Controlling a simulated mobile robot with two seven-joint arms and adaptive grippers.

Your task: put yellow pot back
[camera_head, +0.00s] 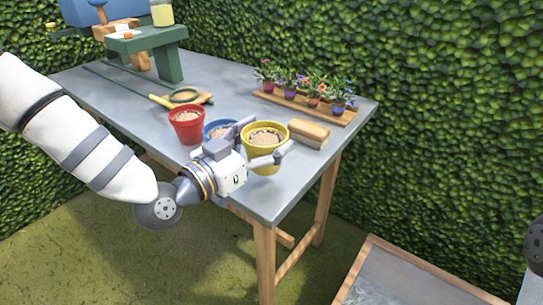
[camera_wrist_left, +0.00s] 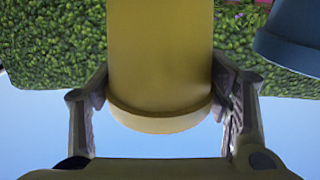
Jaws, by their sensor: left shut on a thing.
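The yellow pot (camera_head: 264,142), with soil inside, is at the front right of the grey table. My left gripper (camera_head: 262,150) is shut on it, a finger on either side. In the left wrist view the yellow pot (camera_wrist_left: 160,70) fills the middle between the two fingers (camera_wrist_left: 160,110). I cannot tell whether its base touches the table. The blue pot (camera_head: 220,131) stands just left of it, partly hidden by my gripper. The red pot (camera_head: 187,125) stands farther left, with soil in it. My right gripper is not in view.
A wooden block or brush (camera_head: 309,133) lies right of the yellow pot. Several small potted flowers stand on a wooden board (camera_head: 310,104) behind. A green stand (camera_head: 150,42) and a tool with a yellow handle (camera_head: 162,101) are at the back left. Hedges surround the table (camera_head: 235,85).

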